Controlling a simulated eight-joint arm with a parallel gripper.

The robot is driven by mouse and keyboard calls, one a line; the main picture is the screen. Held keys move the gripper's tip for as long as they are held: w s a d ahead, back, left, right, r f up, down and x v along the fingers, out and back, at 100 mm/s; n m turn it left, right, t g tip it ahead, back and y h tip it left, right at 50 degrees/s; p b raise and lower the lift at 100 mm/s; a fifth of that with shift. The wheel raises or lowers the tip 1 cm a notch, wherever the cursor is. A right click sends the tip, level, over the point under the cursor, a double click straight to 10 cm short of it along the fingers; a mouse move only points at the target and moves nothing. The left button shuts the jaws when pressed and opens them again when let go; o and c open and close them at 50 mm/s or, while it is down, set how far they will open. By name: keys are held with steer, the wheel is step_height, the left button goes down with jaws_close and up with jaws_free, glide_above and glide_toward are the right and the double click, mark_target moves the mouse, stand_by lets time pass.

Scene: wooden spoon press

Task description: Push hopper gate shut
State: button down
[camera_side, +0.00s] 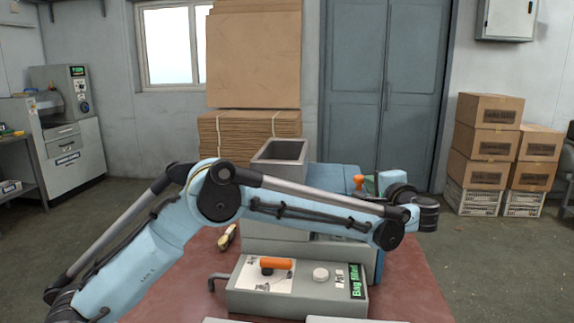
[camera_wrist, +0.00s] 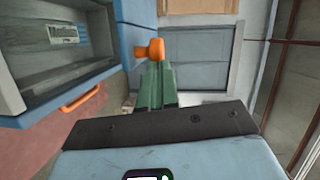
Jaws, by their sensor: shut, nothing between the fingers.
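The grey open-topped hopper (camera_side: 279,152) stands on the press behind my arm. An orange knob (camera_side: 358,182) stands by the blue part of the press to the right of the hopper; it looks like the gate's handle, and the gate plate itself cannot be made out. The wrist view shows the orange knob (camera_wrist: 151,49) just beyond the tips of my green fingers. My gripper (camera_wrist: 156,68) is shut and empty, close to the knob; I cannot tell whether it touches. In the side view my gripper (camera_side: 369,184) is partly hidden by the wrist.
A grey control box (camera_side: 242,301) with an orange handle and a "Bag filled" sign sits on the red table (camera_side: 180,297) in front. The wrist view shows a grey tray (camera_wrist: 80,82) with an orange handle (camera_wrist: 80,97) at left. Cartons (camera_side: 484,141) stand far right.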

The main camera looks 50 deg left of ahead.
steer(key=s+a, duration=0.6)
steer(key=shift+s+a, duration=0.25)
steer(key=shift+a, duration=0.1)
steer(key=s+d+r, duration=0.2)
steer(key=s+d, duration=0.1)
steer(key=d, duration=1)
steer(key=s+a+f+g+h, duration=0.2)
steer(key=s+a+f+h, duration=0.2)
steer(key=s+a+h, duration=0.35)
steer(key=s+d+f+n+t+h, duration=0.1)
steer(key=s+f+n+h, duration=0.3)
steer(key=s, duration=0.9)
steer(key=shift+d+f+h, duration=0.5)
steer(key=shift+f+h, duration=0.9)
steer(key=shift+h, duration=0.25)
